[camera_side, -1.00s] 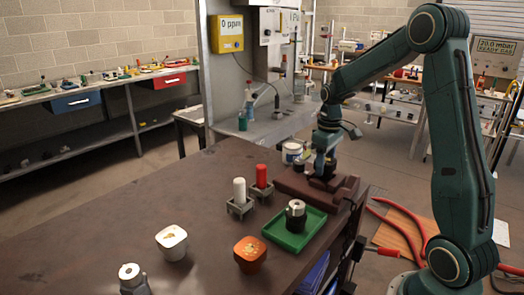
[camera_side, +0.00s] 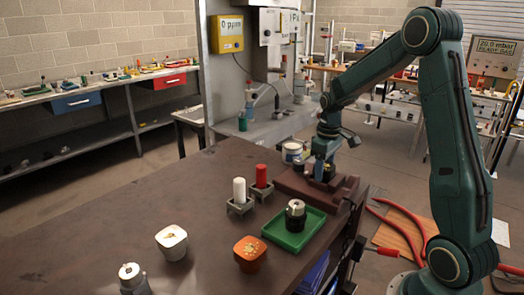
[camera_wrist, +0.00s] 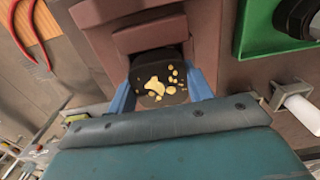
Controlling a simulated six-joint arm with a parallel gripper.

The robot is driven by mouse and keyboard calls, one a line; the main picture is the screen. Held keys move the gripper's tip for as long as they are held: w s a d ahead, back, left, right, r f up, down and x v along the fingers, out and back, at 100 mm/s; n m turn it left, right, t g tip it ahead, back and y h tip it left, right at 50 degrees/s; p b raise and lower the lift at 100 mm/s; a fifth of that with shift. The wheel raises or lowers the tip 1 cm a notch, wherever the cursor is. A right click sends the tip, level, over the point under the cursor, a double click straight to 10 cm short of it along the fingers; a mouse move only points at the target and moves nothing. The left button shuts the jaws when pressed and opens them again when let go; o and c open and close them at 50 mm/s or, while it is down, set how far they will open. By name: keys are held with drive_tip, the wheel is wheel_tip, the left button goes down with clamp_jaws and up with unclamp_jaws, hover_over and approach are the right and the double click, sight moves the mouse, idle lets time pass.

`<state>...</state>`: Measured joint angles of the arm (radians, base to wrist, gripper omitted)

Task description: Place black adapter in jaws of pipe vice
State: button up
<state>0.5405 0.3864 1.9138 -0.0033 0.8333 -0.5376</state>
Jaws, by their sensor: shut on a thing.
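A black adapter (camera_wrist: 158,76) with yellow patches on its top face sits between the blue fingers of my gripper (camera_wrist: 160,88) in the wrist view. My gripper is shut on it. The brown pipe vice (camera_wrist: 150,36) lies right beside the adapter, with a jaw block close against it. In the side view my gripper (camera_side: 322,172) points down over the vice (camera_side: 292,184), between its raised parts. The adapter is small there and partly hidden by the fingers. I cannot tell whether it touches the vice or how deep it sits between the jaws.
A green tray (camera_side: 269,235) with a metal-and-black fitting (camera_side: 295,214) stands in front of the vice. White (camera_side: 239,190) and red (camera_side: 261,176) cylinders stand on holders to the left. White (camera_side: 171,243) and orange (camera_side: 250,254) containers stand nearer. The left of the bench is mostly clear.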

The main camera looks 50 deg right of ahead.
drive_tip(key=o, duration=1.4)
drive_tip(key=shift+s+f, duration=0.15)
drive_tip(key=shift+f, duration=0.5)
drive_tip(key=shift+a, duration=0.15)
drive_tip(key=shift+r, duration=0.1)
wheel_tip(320, 180, up, 13)
drive_tip(key=shift+r, duration=0.2)
